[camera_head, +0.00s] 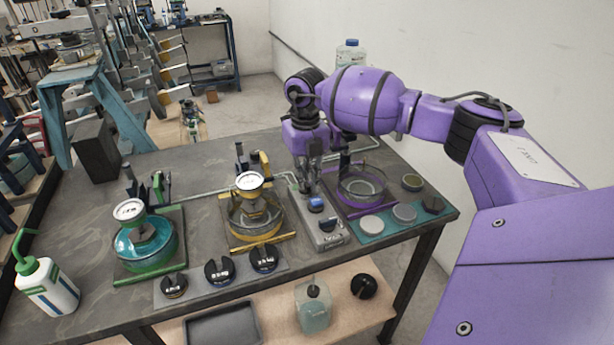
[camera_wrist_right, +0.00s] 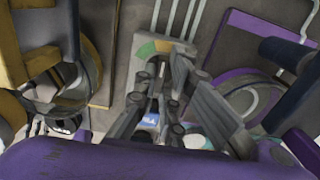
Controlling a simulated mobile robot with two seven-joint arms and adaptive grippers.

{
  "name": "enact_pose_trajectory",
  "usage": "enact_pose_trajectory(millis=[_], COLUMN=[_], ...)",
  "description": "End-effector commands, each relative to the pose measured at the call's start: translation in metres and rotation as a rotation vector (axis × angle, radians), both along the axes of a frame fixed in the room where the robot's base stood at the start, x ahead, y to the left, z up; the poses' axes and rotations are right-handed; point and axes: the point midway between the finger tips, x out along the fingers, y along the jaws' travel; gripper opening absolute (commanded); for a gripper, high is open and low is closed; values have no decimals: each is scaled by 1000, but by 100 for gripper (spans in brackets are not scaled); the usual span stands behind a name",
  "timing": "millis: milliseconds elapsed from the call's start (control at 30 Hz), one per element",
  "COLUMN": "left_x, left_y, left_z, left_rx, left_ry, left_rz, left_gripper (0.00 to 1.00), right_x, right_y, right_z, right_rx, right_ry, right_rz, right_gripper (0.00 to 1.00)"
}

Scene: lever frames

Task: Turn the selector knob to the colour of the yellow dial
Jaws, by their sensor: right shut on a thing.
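The grey selector box (camera_head: 331,240) stands on the bench between the yellow and purple stands. In the right wrist view its coloured scale (camera_wrist_right: 165,48) shows green, yellow and orange-red sectors. My right gripper (camera_head: 309,190) points down over the back part of the box, its fingers shut around the selector knob, which they mostly hide. The right gripper also shows in the wrist view (camera_wrist_right: 157,102). I cannot tell where the knob points. The yellow dial (camera_head: 249,181) has a white face on a yellow stand, left of the gripper; its reading is too small to tell.
A green stand's dial (camera_head: 130,210) is at left. The purple stand's ring (camera_head: 362,187) is close right. A squeeze bottle (camera_head: 47,286) stands far left.

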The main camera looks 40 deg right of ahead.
Motion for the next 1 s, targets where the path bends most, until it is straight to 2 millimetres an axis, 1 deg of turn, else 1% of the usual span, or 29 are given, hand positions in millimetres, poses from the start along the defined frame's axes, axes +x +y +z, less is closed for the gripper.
enact_pose_trajectory(millis=[533,567,600,700,1000], left_x=[1,1,1,1,3], left_y=[-2,-2,-2,-2,-1], left_z=[2,2,2,2,3], left_rx=[-2,-2,-2,-2,1], left_ry=[0,0,0,0,-4], left_rz=[-3,-3,-3,-3,-7], left_gripper=[40,40,40,40,40], right_x=[1,1,1,0,0], right_y=[0,0,0,0,0], right_z=[0,0,0,0,1], right_rx=[0,0,0,0,0], right_ry=[-2,-2,-2,-1,-1], right_rz=[-26,-26,-26,-26,-26], right_gripper=[0,12,17,28,28])
